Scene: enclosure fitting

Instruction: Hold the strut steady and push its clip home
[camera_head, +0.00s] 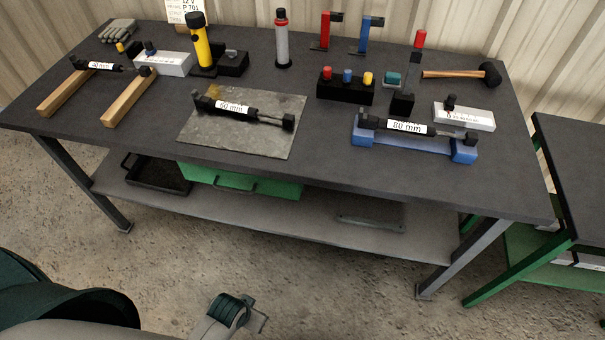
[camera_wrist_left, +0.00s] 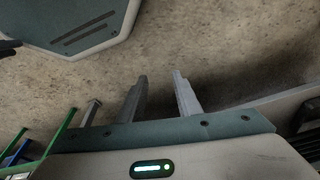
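Three black struts lie on the bench. The "40 mm" strut (camera_head: 100,66) rests across two wooden blocks at the left. The "60 mm" strut (camera_head: 240,109) lies on a grey mat (camera_head: 205,140) in the middle. The "80 mm" strut (camera_head: 408,127) sits on a blue cradle (camera_head: 400,143) at the right. The struts' clips are too small to tell whether they are seated. My left gripper (camera_head: 258,315) is low in front of the bench, apart from every strut. The left wrist view shows its two fingers (camera_wrist_left: 159,76) spread, with nothing between them. My right gripper is not in view.
A second green-legged table (camera_head: 575,165) stands at the right. The bench's front edge is clear.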

